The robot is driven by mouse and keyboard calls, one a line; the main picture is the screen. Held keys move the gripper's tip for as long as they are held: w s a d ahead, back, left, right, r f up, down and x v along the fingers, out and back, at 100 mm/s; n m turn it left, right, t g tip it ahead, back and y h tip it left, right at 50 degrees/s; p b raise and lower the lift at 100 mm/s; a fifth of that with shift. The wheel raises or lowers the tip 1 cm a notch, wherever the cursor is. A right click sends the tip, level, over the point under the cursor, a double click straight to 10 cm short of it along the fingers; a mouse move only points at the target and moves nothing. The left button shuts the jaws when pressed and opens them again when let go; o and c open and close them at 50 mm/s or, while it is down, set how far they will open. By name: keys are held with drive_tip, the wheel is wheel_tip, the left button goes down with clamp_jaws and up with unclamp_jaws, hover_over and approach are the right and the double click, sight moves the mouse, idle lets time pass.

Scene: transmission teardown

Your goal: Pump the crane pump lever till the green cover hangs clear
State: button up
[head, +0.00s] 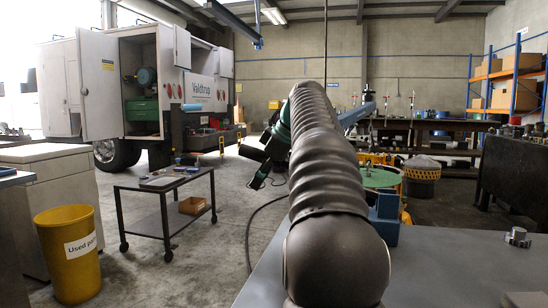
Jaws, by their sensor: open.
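My gripper (257,181) is a dark shape at the end of my arm, left of the picture's middle. It is open, empty and angled down over the floor. A round green cover (379,177) shows just right of my arm, partly hidden by it. Whether it hangs or rests on something cannot be told. A blue beam (356,115), perhaps part of the crane, slants up behind my arm. Most of it is hidden. I cannot make out the pump lever. My gripper is left of the cover and apart from it.
A dark cart (166,220) with small tools stands left of my gripper. A yellow bin (70,262) is at the lower left. A white truck (150,85) is behind. A grey surface (440,270) fills the lower right, near a blue block (384,222). The floor between cart and arm is mostly free.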

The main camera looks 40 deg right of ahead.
drive_tip(key=v, duration=0.7)
drive_tip(key=shift+d, duration=0.1)
drive_tip(key=shift+v, duration=0.95)
drive_tip(key=shift+a, duration=0.25)
drive_tip(key=shift+c, duration=0.2)
